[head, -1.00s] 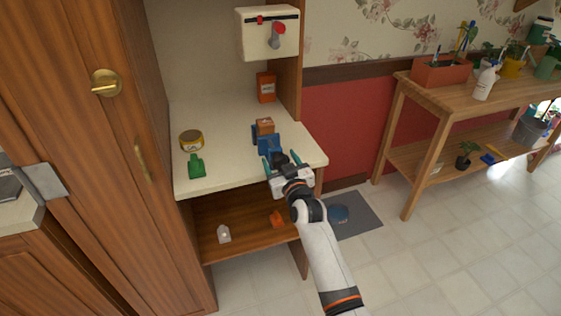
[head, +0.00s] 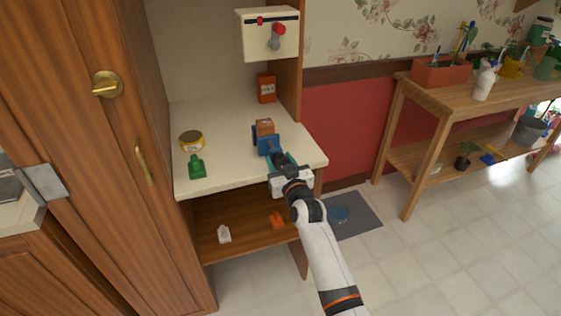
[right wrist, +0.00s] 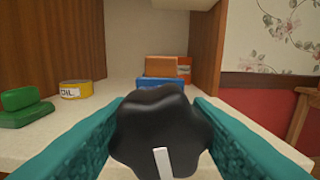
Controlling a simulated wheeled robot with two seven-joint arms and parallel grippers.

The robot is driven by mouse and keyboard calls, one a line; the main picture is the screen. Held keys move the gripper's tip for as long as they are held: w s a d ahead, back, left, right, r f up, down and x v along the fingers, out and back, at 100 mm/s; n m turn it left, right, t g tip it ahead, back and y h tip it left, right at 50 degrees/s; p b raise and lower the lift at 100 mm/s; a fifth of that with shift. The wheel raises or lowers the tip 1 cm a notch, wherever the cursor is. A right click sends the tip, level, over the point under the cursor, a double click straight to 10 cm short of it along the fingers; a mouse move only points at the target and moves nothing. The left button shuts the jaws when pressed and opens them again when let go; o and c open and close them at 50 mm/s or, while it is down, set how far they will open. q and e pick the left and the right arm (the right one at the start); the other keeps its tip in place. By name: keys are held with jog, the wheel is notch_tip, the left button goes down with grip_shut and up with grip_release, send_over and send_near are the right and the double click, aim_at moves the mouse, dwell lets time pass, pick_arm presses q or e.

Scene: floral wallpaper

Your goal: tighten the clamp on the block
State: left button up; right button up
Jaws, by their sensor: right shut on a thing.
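A blue clamp (head: 266,143) stands on the cream worktop near its right edge. A brown wooden block (head: 265,126) sits in or on it; the clamp's jaws are too small to judge how tight they are. In the right wrist view the block (right wrist: 160,66) shows behind a black lobed knob (right wrist: 160,130) with a white mark pointing down. My right gripper (head: 282,164) has its teal fingers on both sides of this knob and is shut on it. The blue clamp body (right wrist: 155,82) is mostly hidden behind the knob. My left gripper is not in view.
A yellow tin (head: 191,141) and a green object (head: 195,167) stand left on the worktop (head: 225,130). An orange container (head: 266,88) stands at the back. A shelf below holds a white and an orange item. A wooden bench stands right.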

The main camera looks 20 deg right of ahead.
jog(key=m+p, duration=0.1)
jog(key=m, duration=0.4)
jog(key=m+p, duration=0.1)
jog(key=m, duration=0.3)
jog(key=shift+d+m, duration=0.1)
jog(key=shift+m, duration=0.3)
dwell(0.5)
jog(key=o, duration=1)
jog(key=shift+s+f, duration=0.1)
jog(key=shift+s, duration=0.45)
jog(key=s, duration=1.1)
jog(key=shift+d, duration=0.2)
